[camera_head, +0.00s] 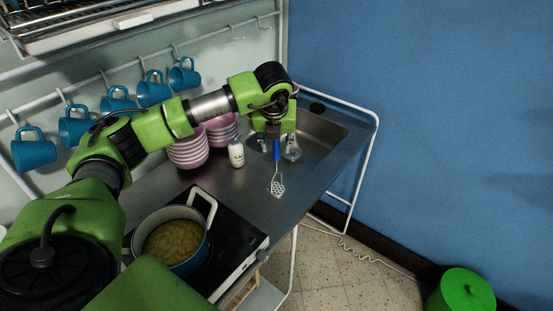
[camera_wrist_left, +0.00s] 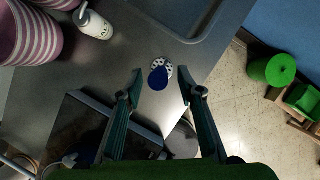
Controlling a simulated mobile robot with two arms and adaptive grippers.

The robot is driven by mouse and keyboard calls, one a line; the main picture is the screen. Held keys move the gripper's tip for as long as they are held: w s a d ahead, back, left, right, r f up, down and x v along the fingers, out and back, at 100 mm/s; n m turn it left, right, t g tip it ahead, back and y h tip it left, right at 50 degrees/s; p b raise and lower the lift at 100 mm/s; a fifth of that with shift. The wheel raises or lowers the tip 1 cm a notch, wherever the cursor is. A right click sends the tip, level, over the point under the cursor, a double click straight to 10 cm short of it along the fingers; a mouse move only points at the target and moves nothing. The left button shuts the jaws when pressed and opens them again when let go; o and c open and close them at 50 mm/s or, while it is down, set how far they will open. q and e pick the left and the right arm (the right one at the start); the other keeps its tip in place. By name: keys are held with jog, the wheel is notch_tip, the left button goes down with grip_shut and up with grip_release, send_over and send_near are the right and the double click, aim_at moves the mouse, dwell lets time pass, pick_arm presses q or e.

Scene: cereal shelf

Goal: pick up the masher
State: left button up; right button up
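The masher (camera_head: 277,183) has a blue handle and a pale perforated head. In the head view it stands on the metal counter near the sink, handle up. In the left wrist view the blue handle end (camera_wrist_left: 158,78) shows almost end-on, with the perforated head behind it. My left gripper (camera_head: 277,149) points down over the masher, at the top of the handle. Its two fingers are wide apart, one on each side of the handle in the picture. I see no contact; the exact height gap is unclear. My right gripper is not in view.
A white bottle (camera_head: 237,156) and stacked pink-striped bowls (camera_head: 188,153) stand left of the masher. A pot (camera_head: 194,263) of yellowish food sits on the black stove nearer me. The sink (camera_head: 330,128) lies behind. Blue mugs (camera_head: 76,130) hang on a rail.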

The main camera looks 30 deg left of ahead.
aim_at(277, 149)
pick_arm(q)
jog(key=shift+p+x, duration=0.6)
jog(key=shift+x, duration=1.15)
grip_shut()
jog(key=shift+r, duration=0.15)
